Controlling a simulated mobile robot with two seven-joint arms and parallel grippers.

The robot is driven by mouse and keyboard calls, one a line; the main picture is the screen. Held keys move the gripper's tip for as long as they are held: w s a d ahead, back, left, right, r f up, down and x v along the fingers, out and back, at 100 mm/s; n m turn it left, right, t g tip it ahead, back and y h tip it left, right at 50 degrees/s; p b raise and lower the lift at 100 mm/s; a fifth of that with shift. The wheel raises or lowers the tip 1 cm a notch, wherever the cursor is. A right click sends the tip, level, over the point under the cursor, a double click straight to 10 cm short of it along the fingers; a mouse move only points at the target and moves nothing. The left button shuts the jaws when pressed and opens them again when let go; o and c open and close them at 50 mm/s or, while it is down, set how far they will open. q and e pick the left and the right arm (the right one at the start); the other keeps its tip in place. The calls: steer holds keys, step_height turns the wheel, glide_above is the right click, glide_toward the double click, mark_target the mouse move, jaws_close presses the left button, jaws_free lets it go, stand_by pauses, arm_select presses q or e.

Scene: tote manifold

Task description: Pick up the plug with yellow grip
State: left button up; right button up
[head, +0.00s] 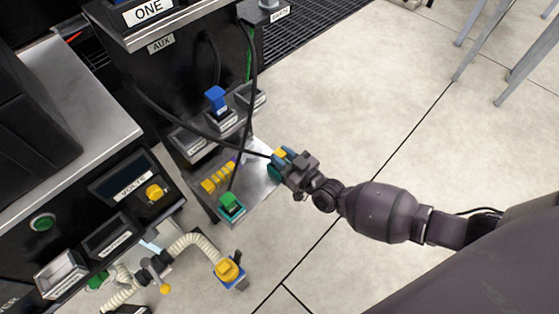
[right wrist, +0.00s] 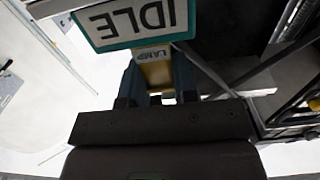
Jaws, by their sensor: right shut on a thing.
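A teal-edged "IDLE" plate (right wrist: 135,20) is just beyond. A black cable runs from the plug to the upper left. I cannot tell whether the plug touches the shelf. My left gripper is not in view.
The metal shelf (head: 262,186) holds a green plug (head: 231,206) with a cable and yellow blocks (head: 218,178). A blue plug (head: 215,97) stands in a socket above. A yellow-topped hose end (head: 228,269) is lower left.

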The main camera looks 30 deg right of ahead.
steer(key=shift+c, duration=0.6)
steer(key=shift+r, duration=0.5)
arm_select(q)
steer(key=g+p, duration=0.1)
steer(key=p, duration=0.3)
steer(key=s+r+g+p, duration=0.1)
steer(key=p, duration=0.4)
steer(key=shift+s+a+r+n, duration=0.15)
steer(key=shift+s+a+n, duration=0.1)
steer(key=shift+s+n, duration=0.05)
arm_select(e)
step_height(320, 180, up, 19)
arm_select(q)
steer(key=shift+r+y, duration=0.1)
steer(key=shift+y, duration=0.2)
